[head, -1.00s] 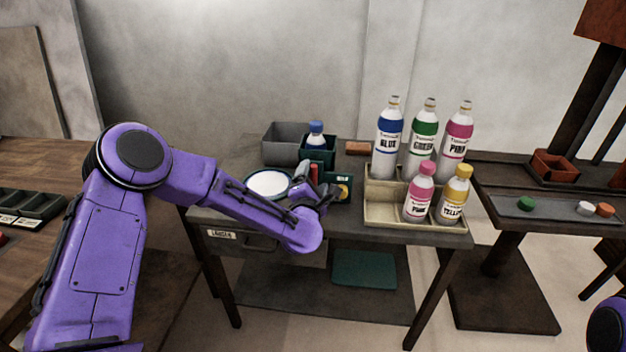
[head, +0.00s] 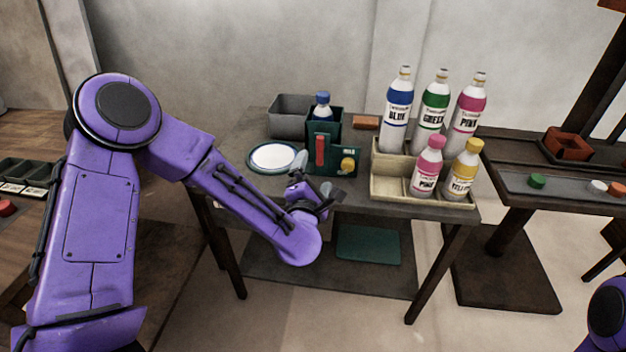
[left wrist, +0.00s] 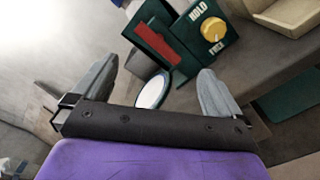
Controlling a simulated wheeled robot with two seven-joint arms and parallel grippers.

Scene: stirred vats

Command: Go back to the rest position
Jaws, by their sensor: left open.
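My left gripper (head: 318,190) is open and empty in the head view, near the front edge of the table (head: 375,212), in front of a green device (head: 334,160) with a red lever and a yellow knob. In the left wrist view its two grey fingers (left wrist: 155,90) stand wide apart, with nothing between them but a view of the device (left wrist: 190,35) and a round white disc. My right gripper is not in view; only a purple part of my right arm shows at the lower right of the head view.
A beige tray (head: 376,185) on the table holds large blue, green and pink bottles and small pink and yellow bottles. A blue-capped bottle (head: 322,108) stands in a dark green holder, beside a grey bin (head: 290,118). A white plate (head: 272,158) lies left of the device. Another table stands right.

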